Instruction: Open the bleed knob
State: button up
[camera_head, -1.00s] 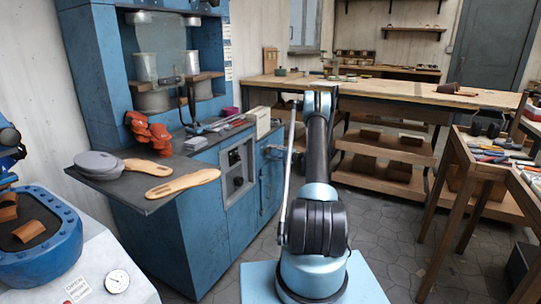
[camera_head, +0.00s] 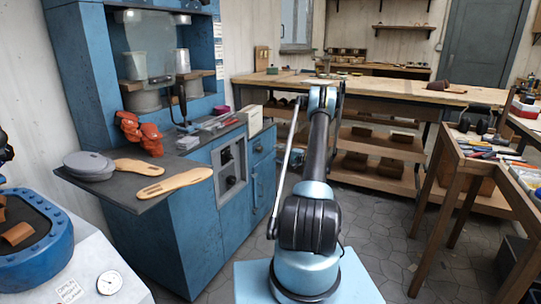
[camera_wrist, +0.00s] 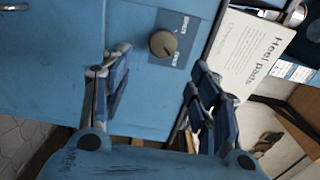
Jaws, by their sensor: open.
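A round brown-grey knob (camera_wrist: 162,43) sits on a small dark plate with lettering too small to read, on a blue panel in the wrist view. In the head view a small dark fitting (camera_head: 258,147) shows on the blue cabinet (camera_head: 206,206), below the white box. My gripper (camera_wrist: 158,78) is open, with its blue-grey fingers apart and nothing between them. In the wrist view the knob appears beyond the fingertips, near the middle of the gap, and no touch shows. In the head view my arm hides the gripper.
A white box marked Heel pads (camera_wrist: 264,53) stands right beside the knob panel in the wrist view. A grey shelf (camera_head: 125,195) with wooden soles juts out at left. A long workbench (camera_head: 400,91) stands behind.

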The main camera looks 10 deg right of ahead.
jog(key=shift+v, duration=1.25)
jog(key=s+a+r+n+g+h, duration=0.1)
jog(key=s+a+r+g, duration=0.1)
jog(key=s+a+r, duration=0.4)
jog(key=s+a+r+n+g+h, duration=0.1)
jog(key=a+r+h, duration=0.15)
jog(key=r, duration=0.65)
jog(key=s+a+r+n+g+h, duration=0.15)
jog(key=s+a+r, duration=0.25)
jog(key=s, duration=0.5)
jog(key=s+a+r+n+g+h, duration=0.15)
jog(key=s+a+r, duration=0.25)
jog(key=s, duration=0.6)
jog(key=s+n+g+h, duration=0.15)
jog(key=s+h, duration=0.25)
jog(key=s, duration=1.8)
jog(key=s+d+f+h, duration=0.2)
jog(key=s+f, duration=0.2)
jog(key=s, duration=0.4)
jog(key=s+d+f+n+h, duration=0.1)
jog(key=s+d+f+h, duration=0.1)
jog(key=s+f, duration=0.3)
jog(key=s+d+g, duration=0.1)
jog(key=s, duration=0.3)
jog(key=shift+s+d+f, duration=0.15)
jog(key=shift+d+f, duration=0.05)
jog(key=shift+d, duration=0.05)
